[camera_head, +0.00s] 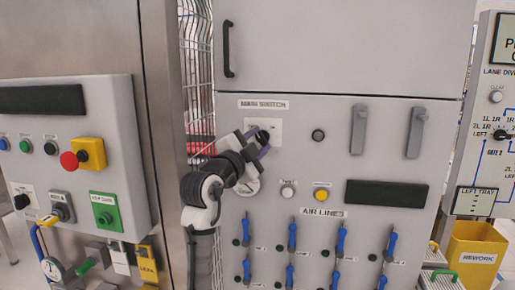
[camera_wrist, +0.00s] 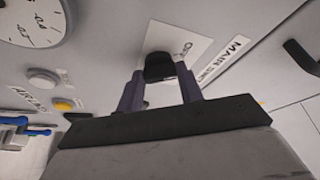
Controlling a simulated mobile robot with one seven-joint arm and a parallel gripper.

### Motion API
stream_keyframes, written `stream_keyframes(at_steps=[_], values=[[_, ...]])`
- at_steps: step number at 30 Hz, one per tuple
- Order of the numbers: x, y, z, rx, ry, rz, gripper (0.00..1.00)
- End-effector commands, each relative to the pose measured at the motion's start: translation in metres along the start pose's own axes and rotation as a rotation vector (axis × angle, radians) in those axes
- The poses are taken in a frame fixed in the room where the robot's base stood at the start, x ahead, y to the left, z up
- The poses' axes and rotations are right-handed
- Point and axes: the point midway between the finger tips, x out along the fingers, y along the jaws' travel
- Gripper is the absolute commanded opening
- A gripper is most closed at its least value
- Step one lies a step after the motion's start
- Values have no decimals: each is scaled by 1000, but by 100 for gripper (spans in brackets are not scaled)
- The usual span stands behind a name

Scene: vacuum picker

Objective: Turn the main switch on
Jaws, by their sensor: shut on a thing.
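The main switch is a black knob (camera_wrist: 159,66) on a white plate (camera_head: 276,131) under the "MAIN SWITCH" label (camera_head: 264,104). The label also shows tilted in the wrist view (camera_wrist: 222,59). My gripper (camera_head: 260,142) is at the panel with its purple fingers on either side of the knob, shut on it. In the wrist view the fingertips (camera_wrist: 159,74) flank the knob's sides. In the head view my gripper partly covers the knob, so its pointing direction cannot be told. Part of the plate's lettering is hidden.
A round gauge (camera_wrist: 32,20) sits just below the switch. A white button (camera_head: 288,190), a yellow button (camera_head: 321,194) and a dark display (camera_head: 386,193) are to the lower right. Blue air-line valves (camera_head: 340,239) line the bottom. A left panel has a red emergency button (camera_head: 69,160).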

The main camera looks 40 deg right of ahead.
Motion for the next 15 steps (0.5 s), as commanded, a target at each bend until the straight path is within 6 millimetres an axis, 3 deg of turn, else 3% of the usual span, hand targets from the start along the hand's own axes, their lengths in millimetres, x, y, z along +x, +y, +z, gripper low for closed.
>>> stream_keyframes(at_steps=[15], values=[[0,-4,-1,453,-1,189,14]])
